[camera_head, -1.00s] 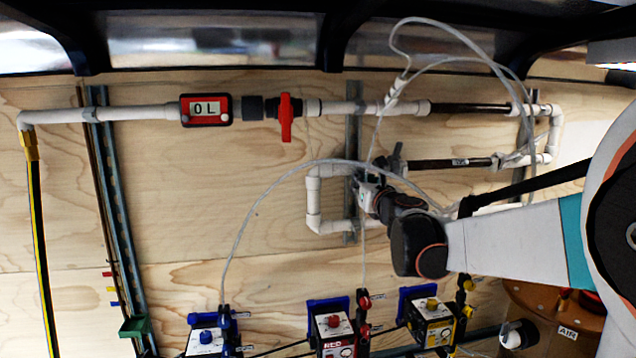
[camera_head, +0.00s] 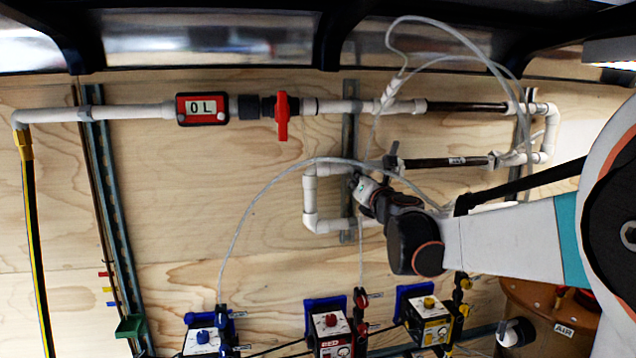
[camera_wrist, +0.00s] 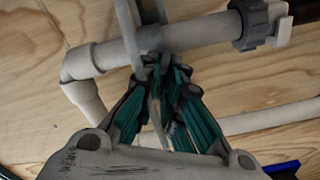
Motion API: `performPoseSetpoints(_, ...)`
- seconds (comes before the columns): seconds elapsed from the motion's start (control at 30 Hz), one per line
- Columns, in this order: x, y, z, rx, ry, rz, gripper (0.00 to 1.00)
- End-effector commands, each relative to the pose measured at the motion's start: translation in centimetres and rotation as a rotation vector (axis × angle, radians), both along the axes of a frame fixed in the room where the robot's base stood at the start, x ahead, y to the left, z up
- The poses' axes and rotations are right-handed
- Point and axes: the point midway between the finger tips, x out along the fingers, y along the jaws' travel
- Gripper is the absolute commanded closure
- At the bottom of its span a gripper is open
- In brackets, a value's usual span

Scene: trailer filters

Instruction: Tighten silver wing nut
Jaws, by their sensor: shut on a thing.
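My gripper (camera_head: 358,178) is at the white pipe loop on the plywood wall, beside the metal strut (camera_head: 349,120). In the wrist view my gripper (camera_wrist: 160,64) has its green-sided fingers drawn together at the tips, just below the white pipe (camera_wrist: 205,30). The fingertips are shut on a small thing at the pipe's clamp. That thing, where the silver wing nut would be, is mostly hidden between the tips, so its shape and angle cannot be made out.
A clear tube (camera_head: 262,195) arches past my gripper. A red-handled valve (camera_head: 282,115) and red meter (camera_head: 202,109) sit on the upper pipe. A blue-knobbed (camera_head: 203,337), a red-knobbed (camera_head: 331,318) and a yellow-knobbed box (camera_head: 429,303) stand below.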

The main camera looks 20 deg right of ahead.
Motion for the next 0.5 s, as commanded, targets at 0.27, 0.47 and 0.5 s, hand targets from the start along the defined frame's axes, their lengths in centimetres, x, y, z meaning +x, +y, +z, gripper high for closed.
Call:
performPoseSetpoints(0.27, -0.02, 0.02, -0.04, 0.255, -0.060, 0.000, 1.00)
performPoseSetpoints(0.47, -0.02, 0.02, -0.04, 0.440, -0.104, 0.000, 1.00)
performPoseSetpoints(0.5, -0.02, 0.02, -0.04, 0.476, -0.112, 0.000, 1.00)
